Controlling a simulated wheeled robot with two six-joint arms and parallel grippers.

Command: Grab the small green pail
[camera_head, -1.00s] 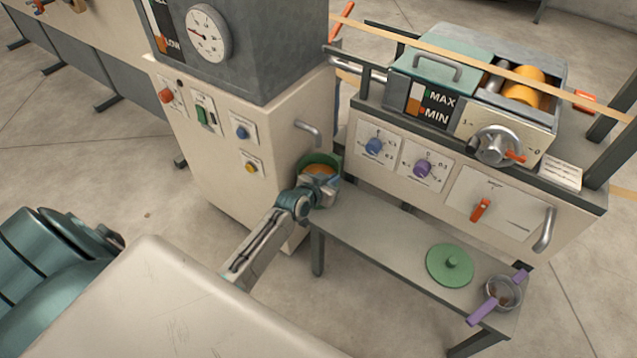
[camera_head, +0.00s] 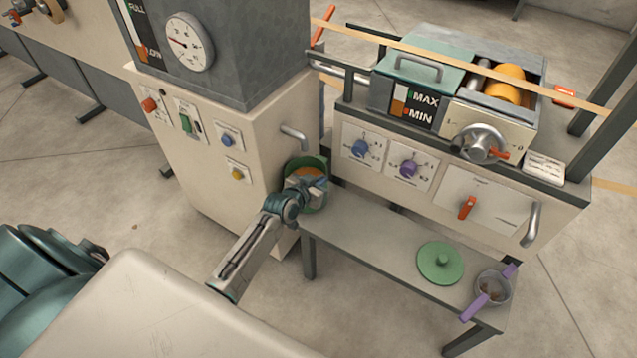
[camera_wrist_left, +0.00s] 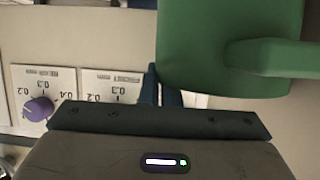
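The small green pail (camera_head: 306,161) stands at the left end of the low bench, beside the beige cabinet, with orange contents showing inside. My left gripper (camera_head: 314,184) is right at its near side and hides part of its front. In the left wrist view the pail (camera_wrist_left: 210,50) fills the upper right, with its green handle (camera_wrist_left: 275,56) sticking out to the right. The dark fingers (camera_wrist_left: 163,85) look close together at the pail's lower left edge, partly hidden by it. I cannot tell whether they hold anything. My right gripper is not in view.
A green lid (camera_head: 440,263) and a grey strainer with purple handles (camera_head: 492,289) lie on the right of the bench (camera_head: 375,235). A metal cabinet handle (camera_head: 293,136) juts out just above the pail. The control panel (camera_head: 420,178) rises behind the bench.

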